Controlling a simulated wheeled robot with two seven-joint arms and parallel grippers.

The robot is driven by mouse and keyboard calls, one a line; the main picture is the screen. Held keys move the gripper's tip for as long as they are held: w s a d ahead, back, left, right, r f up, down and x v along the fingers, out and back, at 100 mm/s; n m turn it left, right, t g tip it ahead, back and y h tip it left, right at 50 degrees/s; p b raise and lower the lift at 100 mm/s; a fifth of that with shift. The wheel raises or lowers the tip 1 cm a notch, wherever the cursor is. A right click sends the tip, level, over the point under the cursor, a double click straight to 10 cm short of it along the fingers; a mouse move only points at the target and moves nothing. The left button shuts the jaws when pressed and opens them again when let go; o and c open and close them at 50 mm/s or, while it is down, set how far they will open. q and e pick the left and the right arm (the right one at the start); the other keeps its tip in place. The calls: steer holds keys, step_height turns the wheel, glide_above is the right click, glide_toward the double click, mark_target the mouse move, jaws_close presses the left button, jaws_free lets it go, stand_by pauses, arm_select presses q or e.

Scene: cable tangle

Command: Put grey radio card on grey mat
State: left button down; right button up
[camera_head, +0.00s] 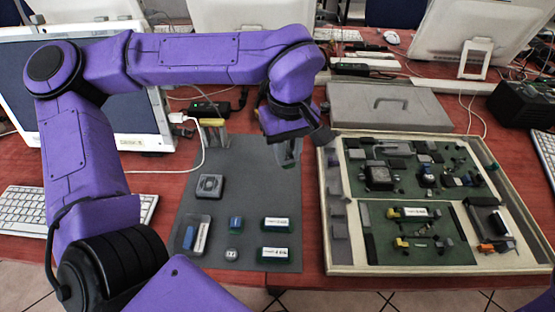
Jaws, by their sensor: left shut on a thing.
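My left gripper (286,158) points down over the right part of the grey mat (255,165), near the board case. It is shut on a small grey-green piece, mostly hidden by the fingers, which seems to be the grey radio card; its outline is hard to make out. The piece looks held above the mat, though the gap is unclear. The mat lies flat on the red table, with a clear upper middle. My right gripper is not in view.
On the mat are a grey square part (209,187), a blue part (236,224), a round part (232,255) and green labelled modules (275,254). An open case (326,220) of circuit boards stands to the right. A grey lidded box (385,108) lies behind it.

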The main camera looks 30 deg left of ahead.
arm_select(q)
glide_above(276, 171)
steer(key=f, duration=0.5)
steer(key=shift+s+d+f+b, duration=0.15)
steer(key=shift+d+f+b, duration=0.1)
steer(key=shift+b, duration=0.1)
steer(key=f, duration=0.4)
steer(key=shift+a+b, duration=0.35)
steer(key=shift+b, duration=0.05)
steer(key=shift+w, duration=0.2)
steer(key=shift+s, duration=0.1)
steer(key=c, duration=1)
jaws_free()
step_height(276, 171, up, 12)
steer(key=shift+r+p, duration=0.15)
steer(key=shift+p, duration=1.05)
